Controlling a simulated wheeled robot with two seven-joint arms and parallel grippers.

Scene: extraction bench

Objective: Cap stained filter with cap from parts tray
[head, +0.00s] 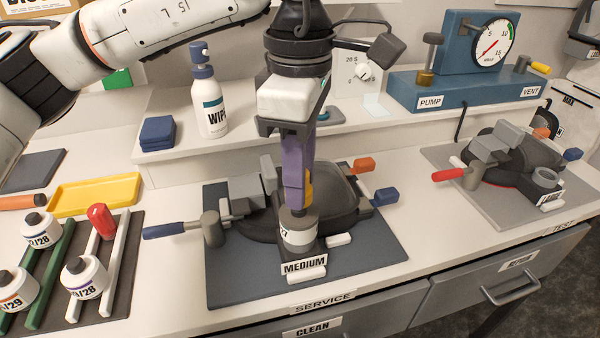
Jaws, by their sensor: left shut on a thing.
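A white filter (298,236) with a dull grey-brown top stands upright at the front of the dark fixture labelled MEDIUM. My left gripper (297,203) comes straight down from above, its purple fingers shut on the top of this filter. The fingers hide the part they grip. A small yellow-orange piece (309,187) shows beside the fingers; I cannot tell what it belongs to. A red cap-like cylinder (102,222) stands on the dark parts tray (122,290) at the left. My right gripper is not in view.
Several white filters with dark knobs stand on the parts tray's rails. A yellow tray (97,194) behind them is empty. A second fixture (495,165) stands at the right. A wipe bottle (209,103) and blue pump (465,85) stand on the shelf.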

